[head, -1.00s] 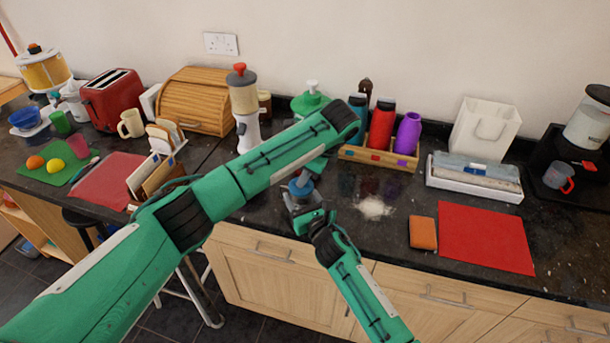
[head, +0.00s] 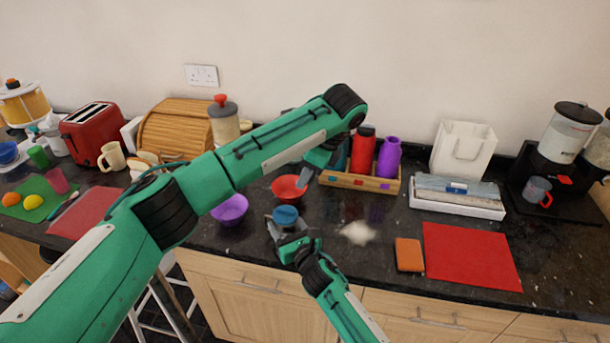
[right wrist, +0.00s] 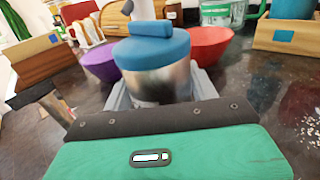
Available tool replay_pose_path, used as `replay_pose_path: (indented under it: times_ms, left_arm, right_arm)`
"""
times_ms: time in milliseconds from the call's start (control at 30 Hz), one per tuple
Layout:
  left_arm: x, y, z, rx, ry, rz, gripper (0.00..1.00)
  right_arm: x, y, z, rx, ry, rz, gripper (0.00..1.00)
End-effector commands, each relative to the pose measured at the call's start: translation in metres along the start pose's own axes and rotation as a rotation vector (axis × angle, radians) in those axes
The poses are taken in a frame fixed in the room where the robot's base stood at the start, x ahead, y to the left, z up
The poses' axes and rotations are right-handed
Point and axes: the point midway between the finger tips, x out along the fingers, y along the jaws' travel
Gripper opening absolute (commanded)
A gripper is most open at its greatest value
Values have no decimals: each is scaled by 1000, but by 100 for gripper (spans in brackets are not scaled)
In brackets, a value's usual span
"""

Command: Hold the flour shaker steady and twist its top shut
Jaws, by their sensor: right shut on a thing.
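The flour shaker (head: 285,216) has a blue top and a metal body and stands upright near the counter's front edge. In the right wrist view its blue top (right wrist: 152,48), with a raised bar across it, sits on the silver body (right wrist: 160,82). My right gripper (head: 291,236) is shut on the body, with its jaws on either side.
A purple bowl (head: 229,210) and a red bowl (head: 288,189) stand close behind the shaker. Spilled flour (head: 357,232) lies to its right. A wooden crate (head: 382,184) holds bottles behind. An orange block (head: 409,255) and a red mat (head: 470,257) lie further right.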

Motion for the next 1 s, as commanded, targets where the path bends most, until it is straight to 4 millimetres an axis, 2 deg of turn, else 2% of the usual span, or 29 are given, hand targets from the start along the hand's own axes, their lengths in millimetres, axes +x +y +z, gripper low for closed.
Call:
replay_pose_path:
  times_ms: [133, 167, 233, 300, 667, 867, 1000]
  left_arm:
    - [0, 0, 0, 0, 0, 0, 30]
    - [0, 0, 0, 0, 0, 0, 30]
    - [0, 0, 0, 0, 0, 0, 30]
    - [0, 0, 0, 0, 0, 0, 30]
    - [0, 0, 0, 0, 0, 0, 30]
    - [0, 0, 0, 0, 0, 0, 30]
    - [0, 0, 0, 0, 0, 0, 30]
  right_arm:
    - [0, 0, 0, 0, 1, 0, 32]
    - [0, 0, 0, 0, 1, 0, 61]
    - [0, 0, 0, 0, 1, 0, 74]
    - [0, 0, 0, 0, 0, 0, 84]
    - [-5, 0, 0, -1, 0, 0, 84]
    - [-33, 0, -1, -1, 1, 1, 84]
    - [-63, 0, -1, -1, 2, 1, 84]
